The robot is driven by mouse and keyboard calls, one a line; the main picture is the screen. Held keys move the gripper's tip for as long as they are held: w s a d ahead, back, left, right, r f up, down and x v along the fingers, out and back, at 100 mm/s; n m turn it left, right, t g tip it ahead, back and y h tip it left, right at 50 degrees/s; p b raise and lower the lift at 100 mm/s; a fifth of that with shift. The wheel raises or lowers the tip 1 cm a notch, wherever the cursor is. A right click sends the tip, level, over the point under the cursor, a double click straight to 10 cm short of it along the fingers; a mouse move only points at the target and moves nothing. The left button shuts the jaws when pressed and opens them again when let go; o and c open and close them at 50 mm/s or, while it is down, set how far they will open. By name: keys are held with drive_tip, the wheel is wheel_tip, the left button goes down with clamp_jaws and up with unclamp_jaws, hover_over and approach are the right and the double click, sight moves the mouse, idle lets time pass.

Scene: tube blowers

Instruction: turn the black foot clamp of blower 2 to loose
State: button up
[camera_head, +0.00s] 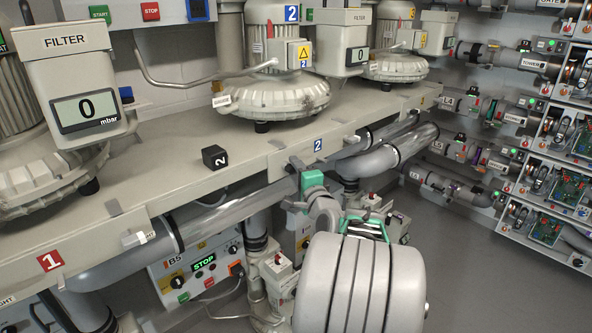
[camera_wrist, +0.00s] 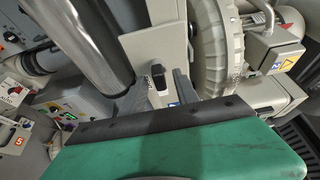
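Blower 2 (camera_head: 272,90) stands on the grey bench, with a blue "2" plate on top. In the wrist view this black block (camera_wrist: 158,74) shows beyond the fingers. My gripper (camera_head: 290,185), with green parts, is in front of the bench edge, right of and below the block, apart from it. Its two grey fingers are spread and empty, and they also show in the wrist view (camera_wrist: 169,88).
Filter boxes (camera_head: 80,90) stand beside the blowers. A shiny pipe (camera_head: 235,208) runs below the bench edge, close to my gripper. A control box reading STOP (camera_head: 195,268) is under the bench. The bench top around the black block is clear.

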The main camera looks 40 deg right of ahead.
drive_tip(key=shift+c, duration=0.4)
clamp_jaws()
drive_tip(key=shift+f+b, duration=0.2)
drive_tip(key=shift+b, duration=0.55)
drive_tip(key=n+t+y+b, duration=0.2)
drive_tip(key=n+b, duration=0.5)
drive_tip(key=b, duration=0.4)
drive_tip(key=n+t+y+b, duration=0.1)
drive_tip(key=n+y+b, duration=0.1)
drive_tip(key=n+b, duration=0.6)
drive_tip(key=n+t+y+b, duration=0.2)
drive_tip(key=n+b, duration=0.5)
drive_tip(key=b, duration=0.8)
drive_tip(key=shift+a+r+t+y, duration=0.1)
drive_tip(key=shift+r+t+y, duration=0.1)
drive_tip(key=shift+t+y, duration=0.15)
drive_tip(key=shift+r+n+y, duration=0.1)
drive_tip(key=shift+n+y, duration=0.15)
drive_tip(key=shift+n, duration=0.15)
